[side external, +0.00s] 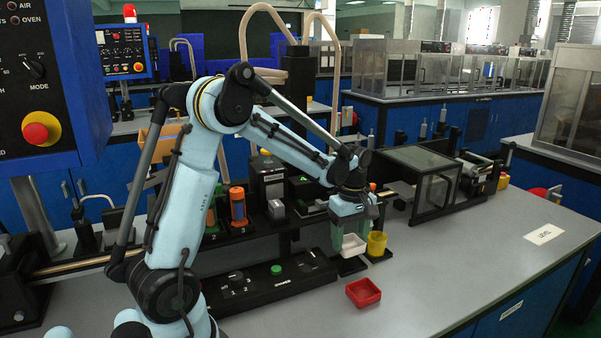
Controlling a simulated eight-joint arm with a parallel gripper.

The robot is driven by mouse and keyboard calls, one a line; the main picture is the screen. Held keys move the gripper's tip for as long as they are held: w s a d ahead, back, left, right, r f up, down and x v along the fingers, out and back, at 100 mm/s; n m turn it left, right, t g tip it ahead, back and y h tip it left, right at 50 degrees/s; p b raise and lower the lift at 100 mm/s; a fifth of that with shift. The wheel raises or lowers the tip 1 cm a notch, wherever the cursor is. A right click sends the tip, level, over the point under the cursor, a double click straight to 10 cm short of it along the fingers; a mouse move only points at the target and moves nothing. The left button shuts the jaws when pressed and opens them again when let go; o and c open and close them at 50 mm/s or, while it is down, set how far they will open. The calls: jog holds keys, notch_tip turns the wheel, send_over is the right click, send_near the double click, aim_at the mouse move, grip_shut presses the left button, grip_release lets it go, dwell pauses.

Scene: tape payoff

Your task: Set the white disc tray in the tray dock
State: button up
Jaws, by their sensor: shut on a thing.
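My gripper (350,232) points down near the middle of the picture, its green fingers on either side of the white disc tray (353,245). It is shut on the tray, which looks roughly level. A flat black pad (352,267), which may be the tray dock, shows just below the tray. I cannot tell whether the tray touches it or hangs a little above it. The fingers partly hide the tray's sides.
A yellow cup (377,244) stands on a black base just right of the tray. A red tray (363,292) lies on the bench in front. A black control box (270,283) with a green button is to the left.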

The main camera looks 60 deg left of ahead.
aim_at(348, 247)
jog(key=shift+a+f, duration=0.25)
jog(key=shift+f, duration=1.9)
jog(key=shift+f, duration=0.15)
jog(key=o, duration=0.7)
jog(key=shift+o, duration=0.2)
notch_tip(348, 247, up, 12)
jog(key=s+d+m+t, duration=0.7)
jog(key=s+d+m, duration=0.3)
jog(key=d+m, duration=0.4)
jog(key=m, duration=0.4)
jog(key=shift+s+r, duration=0.2)
jog(key=shift+r, duration=0.2)
